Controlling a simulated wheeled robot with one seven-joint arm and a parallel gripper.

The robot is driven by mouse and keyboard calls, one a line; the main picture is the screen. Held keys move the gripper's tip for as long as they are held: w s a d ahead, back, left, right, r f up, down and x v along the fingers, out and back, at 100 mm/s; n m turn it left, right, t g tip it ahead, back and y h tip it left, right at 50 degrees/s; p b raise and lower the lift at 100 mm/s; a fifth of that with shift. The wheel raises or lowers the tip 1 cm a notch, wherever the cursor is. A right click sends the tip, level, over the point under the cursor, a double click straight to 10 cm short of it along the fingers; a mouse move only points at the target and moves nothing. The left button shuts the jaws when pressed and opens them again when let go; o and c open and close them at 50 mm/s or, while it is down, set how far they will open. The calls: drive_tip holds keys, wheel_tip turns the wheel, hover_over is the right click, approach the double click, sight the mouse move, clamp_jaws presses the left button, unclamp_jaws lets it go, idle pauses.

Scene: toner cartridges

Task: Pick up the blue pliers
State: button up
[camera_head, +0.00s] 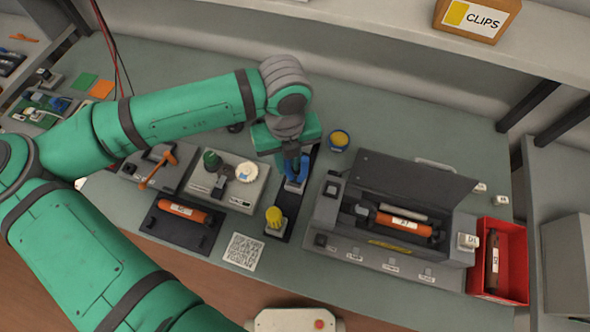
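A blue object that looks like the blue pliers (301,170) stands in a small grey holder on a narrow black strip, right of the middle of the bench. My gripper (292,160) is directly over it, pointing down, with its fingers at or very near the blue handles. The wrist hides the upper part of the pliers. The fingers are small and dark, so I cannot tell whether they are closed on the pliers or still apart around them.
A yellow-handled tool (274,216) stands at the strip's near end. The open grey printer (340,232) is to the right, beside a red tray (519,278). A grey device (252,197) is left. Bare bench lies behind.

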drive_tip(key=shift+c, duration=0.5)
clamp_jaws()
drive_tip(key=shift+r, duration=0.1)
